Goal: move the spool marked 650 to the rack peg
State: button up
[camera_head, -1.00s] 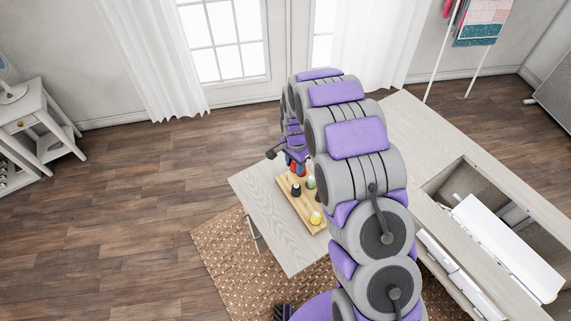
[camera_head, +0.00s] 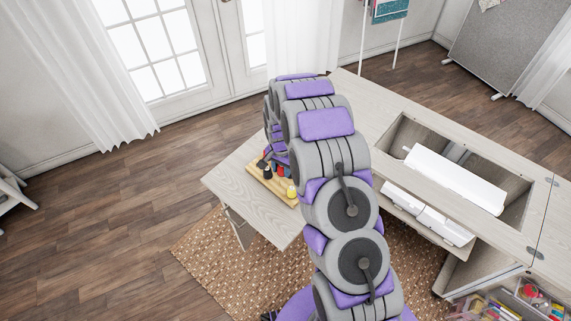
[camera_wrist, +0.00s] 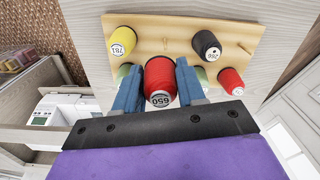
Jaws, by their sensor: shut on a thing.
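In the wrist view, the red spool marked 650 (camera_wrist: 160,82) is between the two blue fingers of my gripper (camera_wrist: 158,74), which is shut on it. Its label faces the camera. Behind it is the light wooden rack (camera_wrist: 205,28) with short pegs. A bare peg (camera_wrist: 165,43) shows just beyond the held spool, and another (camera_wrist: 246,47) near the rack's right end. The rack also shows in the head view (camera_head: 262,183), where my arm hides most of my gripper. I cannot tell how far the spool is from the rack.
A yellow spool marked 781 (camera_wrist: 122,42), a black spool (camera_wrist: 206,46) and another red spool (camera_wrist: 231,81) stand on the rack. Green spools are partly hidden behind my fingers. The table leaf (camera_head: 236,182) is clear left of the rack. A cabinet opening (camera_head: 405,132) lies right.

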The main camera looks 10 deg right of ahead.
jog(key=a, duration=0.1)
jog(key=a+f, duration=0.1)
jog(key=a, duration=0.1)
jog(key=shift+f, duration=0.3)
jog(key=shift+a, duration=0.25)
jog(key=d, duration=0.5)
jog(key=shift+r, duration=0.1)
jog(key=shift+a+p, duration=0.35)
jog(key=shift+a, duration=1.15)
jog(key=shift+a, duration=0.1)
jog(key=shift+a, duration=0.6)
jog(key=shift+d, duration=1.1)
jog(key=shift+a, duration=0.55)
jog(key=shift+d, duration=0.35)
